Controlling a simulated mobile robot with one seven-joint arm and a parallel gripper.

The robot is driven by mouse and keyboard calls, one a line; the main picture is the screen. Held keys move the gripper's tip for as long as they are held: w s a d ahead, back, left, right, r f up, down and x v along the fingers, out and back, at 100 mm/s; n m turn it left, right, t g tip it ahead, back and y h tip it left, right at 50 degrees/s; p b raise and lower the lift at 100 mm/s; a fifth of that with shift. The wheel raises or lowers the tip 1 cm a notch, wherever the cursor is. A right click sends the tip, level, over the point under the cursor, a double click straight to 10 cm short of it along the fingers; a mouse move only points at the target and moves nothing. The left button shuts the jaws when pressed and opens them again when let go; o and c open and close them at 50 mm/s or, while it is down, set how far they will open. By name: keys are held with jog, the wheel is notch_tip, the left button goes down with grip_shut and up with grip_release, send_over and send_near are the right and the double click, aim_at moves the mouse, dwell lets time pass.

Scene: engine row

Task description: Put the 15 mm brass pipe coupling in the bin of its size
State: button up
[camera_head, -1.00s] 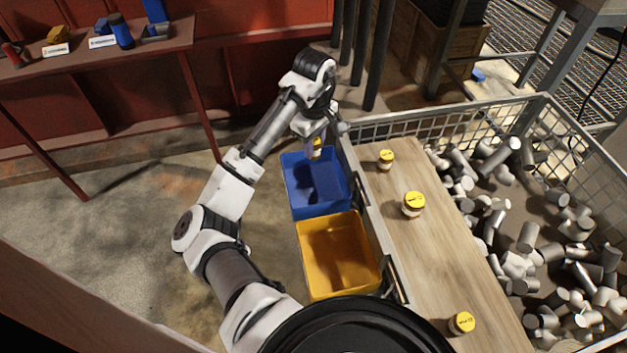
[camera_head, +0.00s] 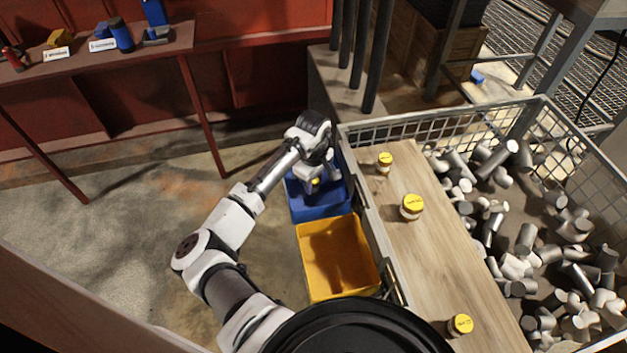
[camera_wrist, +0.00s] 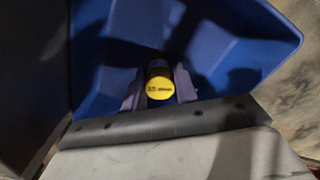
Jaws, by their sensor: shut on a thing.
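My gripper (camera_head: 315,181) is inside the mouth of the blue bin (camera_head: 318,212), low over its floor. It is shut on a coupling with a yellow top (camera_wrist: 160,88), which stands upright between the two fingers in the wrist view. The print on the yellow top is too small to read surely. The blue bin's inner walls (camera_wrist: 240,45) surround the coupling in the wrist view. The yellow bin (camera_head: 338,255) stands empty just in front of the blue one. My wrist hides part of the blue bin in the head view.
Three more yellow-topped couplings stand on the wooden board: one at the back (camera_head: 385,161), one midway (camera_head: 411,207), one in front (camera_head: 460,325). A wire basket (camera_head: 440,124) of grey pipe pieces lies to the right. A shelf (camera_head: 100,50) with labelled things is at the upper left.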

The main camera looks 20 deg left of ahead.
jog(key=o, duration=1)
jog(key=shift+f, duration=0.15)
jog(key=shift+o, duration=0.2)
notch_tip(320, 180, up, 12)
jog(key=b, duration=0.1)
jog(key=shift+r, duration=0.2)
